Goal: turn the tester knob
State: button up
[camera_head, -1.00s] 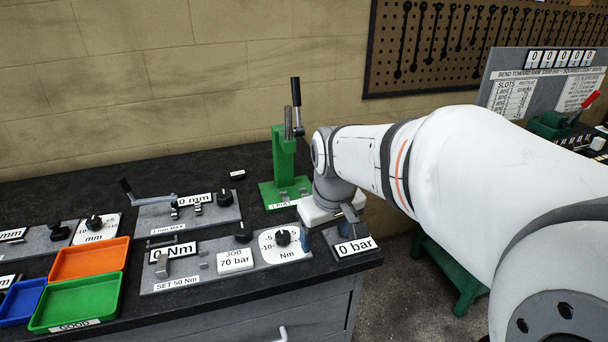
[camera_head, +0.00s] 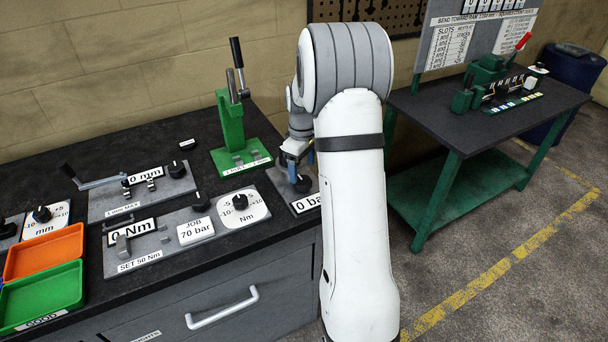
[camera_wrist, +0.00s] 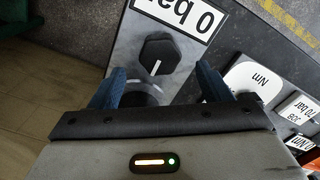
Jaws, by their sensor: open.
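The black tester knob (camera_wrist: 158,54) stands on a grey plate with a "0 bar" display (camera_wrist: 176,14) in the wrist view. Its white pointer line faces my gripper (camera_wrist: 160,78). My gripper is open, its two blue fingers pointing toward the plate. The knob shows just beyond and between the fingertips, with no visible contact. A dark round part (camera_wrist: 140,97) lies between the fingers, partly hidden by my gripper body. In the head view my gripper (camera_head: 296,160) hangs over the "0 bar" plate (camera_head: 308,202), and the dark knob (camera_head: 300,184) shows below it.
A green press (camera_head: 231,125) with an upright lever stands behind left of my gripper. A panel with an Nm dial (camera_head: 240,203) and a "JOB 70 bar" label (camera_head: 195,230) lies left. Orange (camera_head: 45,250) and green trays are further left. Open floor lies right.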

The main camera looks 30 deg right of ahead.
aim_at(303, 180)
jog(key=shift+f, duration=2.2)
jog(key=shift+c, duration=0.3)
jog(key=c, duration=0.9)
